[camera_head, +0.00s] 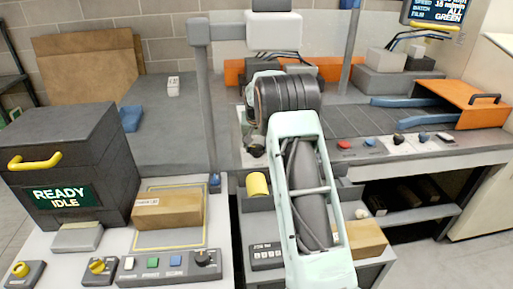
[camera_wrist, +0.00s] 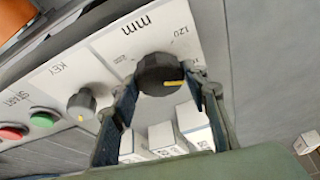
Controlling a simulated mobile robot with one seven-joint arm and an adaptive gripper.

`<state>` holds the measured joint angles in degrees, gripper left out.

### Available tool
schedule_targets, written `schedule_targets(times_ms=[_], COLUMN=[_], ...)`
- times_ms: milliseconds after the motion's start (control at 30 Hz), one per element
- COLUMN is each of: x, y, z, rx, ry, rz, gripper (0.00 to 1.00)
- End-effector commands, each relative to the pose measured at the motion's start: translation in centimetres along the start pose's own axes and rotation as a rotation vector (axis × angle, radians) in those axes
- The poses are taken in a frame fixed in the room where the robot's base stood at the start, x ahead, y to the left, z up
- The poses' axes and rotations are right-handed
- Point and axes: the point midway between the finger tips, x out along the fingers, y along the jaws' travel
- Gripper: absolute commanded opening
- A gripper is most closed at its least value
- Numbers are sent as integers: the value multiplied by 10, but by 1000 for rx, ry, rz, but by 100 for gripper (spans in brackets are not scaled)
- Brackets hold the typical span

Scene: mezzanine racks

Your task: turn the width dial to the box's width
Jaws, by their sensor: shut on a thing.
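The width dial (camera_wrist: 158,72) is a dark round knob with a yellow pointer line, on a light panel marked "mm". My gripper (camera_wrist: 168,86) is shut on the dial, one finger on either side. In the head view my arm hides the dial, and the fingertips cannot be made out. A brown cardboard box (camera_head: 168,209) lies on a yellow-outlined pad at the left; another brown box (camera_head: 364,240) sits right of my arm.
Beside the dial are a key switch (camera_wrist: 81,106), a green button (camera_wrist: 43,117) and a red button (camera_wrist: 13,131). Several white labelled blocks (camera_wrist: 166,139) stand close by the fingers. A dark machine (camera_head: 70,165) showing "READY IDLE" and a grey post (camera_head: 206,110) stand left of my arm.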

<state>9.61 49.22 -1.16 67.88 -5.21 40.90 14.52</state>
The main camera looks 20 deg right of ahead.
Motion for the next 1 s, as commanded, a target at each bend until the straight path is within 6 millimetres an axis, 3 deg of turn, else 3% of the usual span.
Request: schedule_targets(times_ms=[1000], x=[0], y=[5], z=[-3], rx=[-782], ry=[0], rz=[-326], gripper=[17])
